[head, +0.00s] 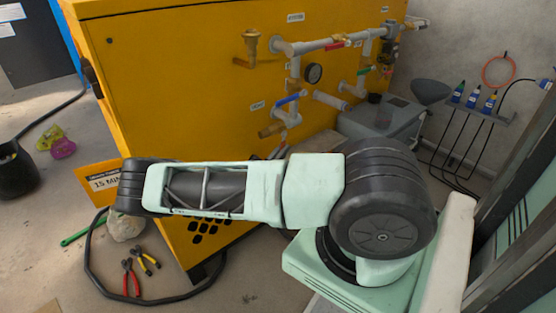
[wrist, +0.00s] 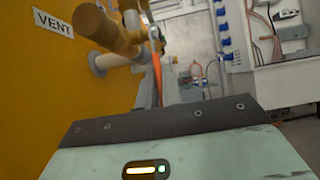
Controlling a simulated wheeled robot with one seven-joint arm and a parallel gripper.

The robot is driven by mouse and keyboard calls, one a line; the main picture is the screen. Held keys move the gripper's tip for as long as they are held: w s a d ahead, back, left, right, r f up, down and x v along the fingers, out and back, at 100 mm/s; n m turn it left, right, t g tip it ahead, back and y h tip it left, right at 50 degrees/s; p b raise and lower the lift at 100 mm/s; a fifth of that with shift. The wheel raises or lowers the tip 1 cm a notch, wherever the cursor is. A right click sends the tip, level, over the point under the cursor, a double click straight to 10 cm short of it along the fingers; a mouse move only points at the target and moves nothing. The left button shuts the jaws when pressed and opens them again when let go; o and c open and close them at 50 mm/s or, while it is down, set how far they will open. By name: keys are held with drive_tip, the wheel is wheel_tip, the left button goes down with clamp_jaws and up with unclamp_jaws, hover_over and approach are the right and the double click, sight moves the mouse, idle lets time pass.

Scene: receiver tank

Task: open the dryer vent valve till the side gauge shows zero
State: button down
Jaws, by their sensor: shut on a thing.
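The dryer vent valve has a blue lever handle (head: 289,98) on grey pipework beside the VENT label (head: 258,105), on the yellow cabinet's side. Its brass outlet (head: 270,130) points down-left, and in the wrist view the brass end (wrist: 108,28) is close by. The round side gauge (head: 313,73) is above and right of the handle; its needle is too small to read. My gripper (wrist: 154,36) is seen edge-on in the wrist view, its thin fingers reaching up beside the brass fitting. It is shut on the handle, though the contact is mostly hidden. My arm hides its lower part in the head view.
A red handle (head: 334,45) and a green handle (head: 364,71) are on neighbouring pipes. A grey box (head: 395,118) stands to the right below them. Pliers (head: 133,276) and a black hose (head: 95,277) lie on the floor at left. A 15 MIN sign (head: 104,184) leans near the cabinet.

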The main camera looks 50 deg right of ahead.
drive_tip(key=shift+d+f+h+b, duration=0.15)
drive_tip(key=shift+d+h+b, duration=0.15)
drive_tip(key=shift+h+b, duration=0.4)
drive_tip(key=c, duration=1.8)
unclamp_jaws()
drive_tip(key=shift+c, duration=0.2)
drive_tip(key=v, duration=1.7)
drive_tip(key=shift+f+b, duration=0.2)
drive_tip(key=shift+b, duration=0.2)
